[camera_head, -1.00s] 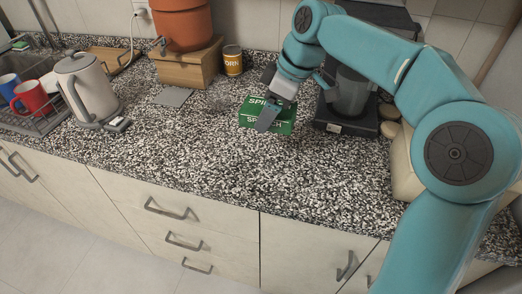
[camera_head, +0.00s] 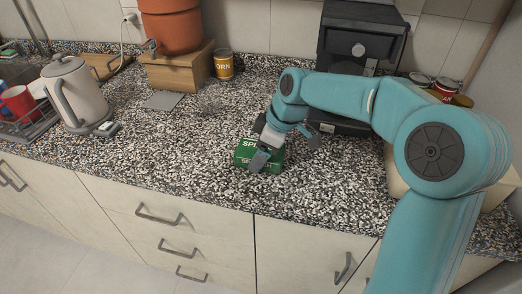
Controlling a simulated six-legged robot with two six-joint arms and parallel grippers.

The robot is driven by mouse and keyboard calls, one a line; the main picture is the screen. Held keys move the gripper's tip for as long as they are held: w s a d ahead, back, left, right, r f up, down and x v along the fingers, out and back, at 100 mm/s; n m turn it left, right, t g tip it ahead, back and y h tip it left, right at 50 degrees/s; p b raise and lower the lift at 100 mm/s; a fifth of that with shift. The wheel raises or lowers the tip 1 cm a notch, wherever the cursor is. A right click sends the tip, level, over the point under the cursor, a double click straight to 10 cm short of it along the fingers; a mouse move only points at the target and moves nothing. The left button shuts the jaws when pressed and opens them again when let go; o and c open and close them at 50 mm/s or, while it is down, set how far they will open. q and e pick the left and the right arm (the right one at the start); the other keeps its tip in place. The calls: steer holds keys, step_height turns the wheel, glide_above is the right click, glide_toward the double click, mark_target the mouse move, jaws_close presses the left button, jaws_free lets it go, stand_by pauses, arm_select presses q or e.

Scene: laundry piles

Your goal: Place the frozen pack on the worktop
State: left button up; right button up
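The frozen pack is a green box lettered with the start of "SPINACH" (camera_head: 244,157). It sits low over the speckled worktop (camera_head: 200,165), toward the front edge, and looks to rest on it. My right gripper (camera_head: 262,158) comes down over the pack from the right. One grey finger lies across the pack's front face. The other finger is hidden, and I take the gripper as shut on the pack. My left gripper is not in view.
A kettle (camera_head: 75,92) and a rack with a red mug (camera_head: 18,101) stand at left. A corn can (camera_head: 223,65) and a wooden box (camera_head: 178,68) stand at the back, and a black appliance (camera_head: 360,45) behind my arm. The worktop left of the pack is clear.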

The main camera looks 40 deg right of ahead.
steer(key=o, duration=1.2)
steer(key=shift+f, duration=0.1)
steer(key=shift+r, duration=0.2)
steer(key=p+v, duration=0.1)
steer(key=v, duration=1)
steer(key=shift+w+p, duration=0.2)
steer(key=shift+p, duration=0.1)
steer(key=shift+s+d+r, duration=0.15)
steer(key=shift+s+r, duration=0.05)
steer(key=shift+r, duration=0.2)
steer(key=shift+s, duration=0.1)
